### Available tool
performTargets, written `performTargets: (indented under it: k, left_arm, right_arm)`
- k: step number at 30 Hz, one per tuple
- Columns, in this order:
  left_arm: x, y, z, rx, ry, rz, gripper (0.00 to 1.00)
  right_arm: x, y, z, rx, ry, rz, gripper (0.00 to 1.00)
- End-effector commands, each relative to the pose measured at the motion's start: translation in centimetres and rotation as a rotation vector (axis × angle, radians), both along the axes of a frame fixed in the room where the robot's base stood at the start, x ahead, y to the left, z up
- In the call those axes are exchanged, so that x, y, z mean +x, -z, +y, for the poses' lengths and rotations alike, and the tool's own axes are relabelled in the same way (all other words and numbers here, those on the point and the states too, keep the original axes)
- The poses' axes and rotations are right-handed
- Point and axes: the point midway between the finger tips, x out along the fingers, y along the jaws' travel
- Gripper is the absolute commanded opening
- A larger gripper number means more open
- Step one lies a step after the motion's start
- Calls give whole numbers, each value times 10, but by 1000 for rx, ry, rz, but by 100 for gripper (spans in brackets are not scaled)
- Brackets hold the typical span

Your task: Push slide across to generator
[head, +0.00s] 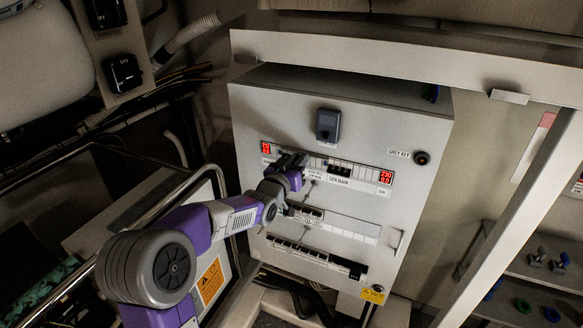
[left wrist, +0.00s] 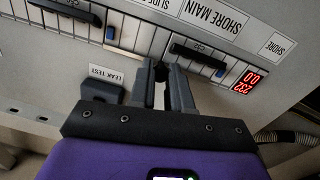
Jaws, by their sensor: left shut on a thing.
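The grey electrical panel (head: 340,120) stands ahead, with a row of breakers across it. The SHORE MAIN label (left wrist: 211,14) and a black main breaker (left wrist: 200,56) are beside the fingers. My right gripper is not in view.
Red displays show at the left (head: 266,148) and right (head: 386,177) of the top row. A GREY KEY switch (head: 421,158) is at the upper right. A pale post (head: 520,215) stands right of the panel.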

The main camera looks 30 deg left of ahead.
Motion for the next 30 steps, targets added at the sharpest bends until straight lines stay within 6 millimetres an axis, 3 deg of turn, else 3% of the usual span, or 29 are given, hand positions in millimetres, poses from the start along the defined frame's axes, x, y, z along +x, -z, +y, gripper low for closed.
performTargets:
  k: [6,7,12,22,30]
  left_arm:
    - [-1,-1,5,0,-9,-1,0]
    - [-1,-1,5,0,-10,0,22]
    - [-2,-1,5,0,-9,-1,44]
    - [-6,-1,4,0,-8,-1,44]
    - [-45,-1,3,1,-9,-2,44]
  right_arm:
    - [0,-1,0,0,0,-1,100]
    - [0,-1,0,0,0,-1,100]
    - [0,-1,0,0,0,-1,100]
    - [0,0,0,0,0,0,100]
    - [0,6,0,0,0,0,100]
